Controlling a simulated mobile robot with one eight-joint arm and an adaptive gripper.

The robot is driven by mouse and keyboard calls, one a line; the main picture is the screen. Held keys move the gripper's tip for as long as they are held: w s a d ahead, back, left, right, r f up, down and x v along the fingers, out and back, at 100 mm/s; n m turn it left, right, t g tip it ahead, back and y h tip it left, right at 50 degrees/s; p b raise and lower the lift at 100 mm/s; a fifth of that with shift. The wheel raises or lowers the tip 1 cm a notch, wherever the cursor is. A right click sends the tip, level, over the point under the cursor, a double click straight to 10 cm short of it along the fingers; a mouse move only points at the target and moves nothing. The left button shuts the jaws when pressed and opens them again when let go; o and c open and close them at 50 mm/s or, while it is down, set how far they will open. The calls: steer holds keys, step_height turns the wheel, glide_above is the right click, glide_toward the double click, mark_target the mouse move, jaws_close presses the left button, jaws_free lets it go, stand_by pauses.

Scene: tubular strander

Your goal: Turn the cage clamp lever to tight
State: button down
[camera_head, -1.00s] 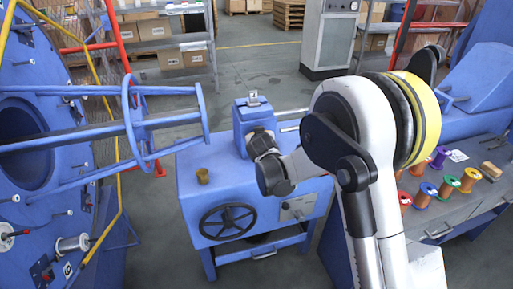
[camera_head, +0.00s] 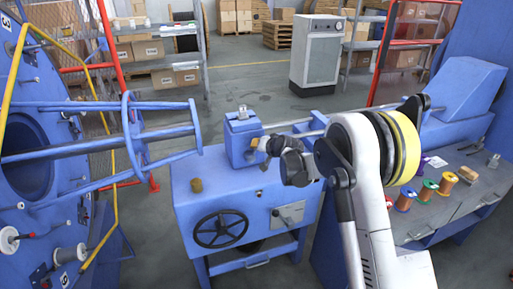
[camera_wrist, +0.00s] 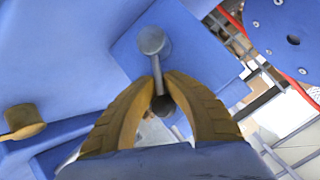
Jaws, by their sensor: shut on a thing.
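The clamp lever shows in the wrist view as a grey bar with a rounded grey end (camera_wrist: 152,41), in front of a blue face. My gripper (camera_wrist: 160,85) has its two tan ribbed fingers closed on the bar from both sides, below that rounded end. A dark round part shows between the fingers lower down. In the head view my gripper (camera_head: 262,144) is at the right side of a blue block (camera_head: 240,139) on the blue machine stand (camera_head: 228,185). The lever itself is hidden there by my wrist, and its tight mark cannot be made out.
A brass knob (camera_head: 196,185) stands on the stand top, and a black handwheel (camera_head: 221,229) is on its front. The blue tubular cage (camera_head: 130,135) reaches in from the left. A bench with spools (camera_head: 426,192) is at the right. Open floor lies behind.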

stand_by(0.4)
steer(key=c, duration=1.5)
jaws_free()
steer(key=v, duration=1.2)
steer(key=shift+d, duration=0.2)
